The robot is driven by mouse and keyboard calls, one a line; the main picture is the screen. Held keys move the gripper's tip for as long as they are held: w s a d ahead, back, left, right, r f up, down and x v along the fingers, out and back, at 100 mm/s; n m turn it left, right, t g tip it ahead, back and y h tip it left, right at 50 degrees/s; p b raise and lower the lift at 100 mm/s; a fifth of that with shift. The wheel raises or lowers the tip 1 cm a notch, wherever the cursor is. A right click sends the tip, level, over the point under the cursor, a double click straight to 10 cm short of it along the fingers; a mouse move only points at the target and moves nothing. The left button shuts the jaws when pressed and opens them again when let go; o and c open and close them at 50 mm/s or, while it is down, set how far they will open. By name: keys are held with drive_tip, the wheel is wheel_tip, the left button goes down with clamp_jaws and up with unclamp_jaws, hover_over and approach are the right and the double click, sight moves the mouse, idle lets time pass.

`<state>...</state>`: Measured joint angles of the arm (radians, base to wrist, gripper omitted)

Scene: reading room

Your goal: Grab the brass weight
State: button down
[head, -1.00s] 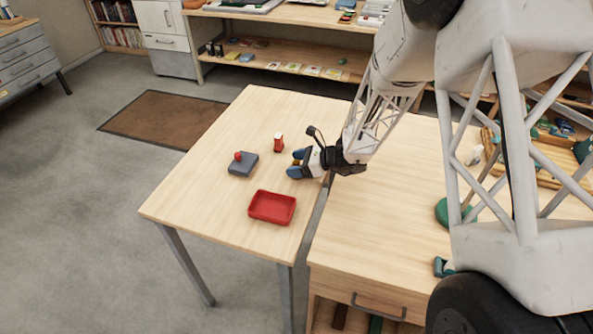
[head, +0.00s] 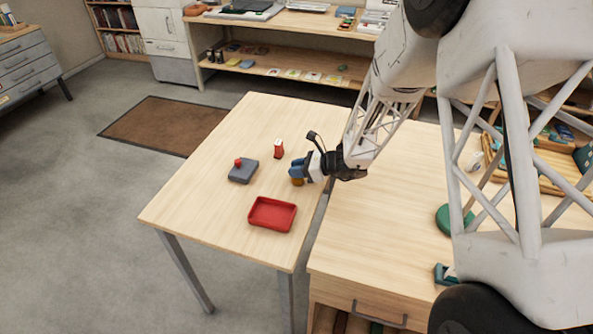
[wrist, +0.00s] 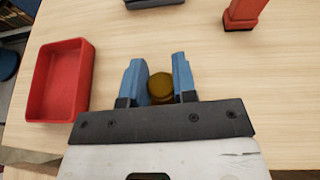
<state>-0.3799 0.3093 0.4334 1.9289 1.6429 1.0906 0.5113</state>
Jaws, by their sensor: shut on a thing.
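The brass weight (wrist: 161,87) is a small round golden-brown piece. In the wrist view it sits between the two blue fingers of my gripper (wrist: 157,80), which are shut on it. In the head view my gripper (head: 297,173) is at the right edge of the left table, and a bit of the brass weight (head: 297,182) shows at the fingertips. I cannot tell whether the weight touches the tabletop.
A red tray (head: 253,222) lies in front of my gripper; it also shows in the wrist view (wrist: 40,112). A grey box with a red knob (head: 243,172) lies to the left. The table's front left (head: 200,205) is clear.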

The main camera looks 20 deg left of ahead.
drive_tip(key=shift+r, duration=0.75)
drive_tip(key=shift+s+r, duration=0.1)
drive_tip(key=shift+r, duration=0.8)
drive_tip(key=s+d+r, duration=0.1)
drive_tip(key=s+d, duration=0.7)
drive_tip(key=s, duration=0.5)
drive_tip(key=shift+d, duration=0.35)
drive_tip(key=shift+s+r, duration=0.1)
drive_tip(key=shift+s, duration=0.1)
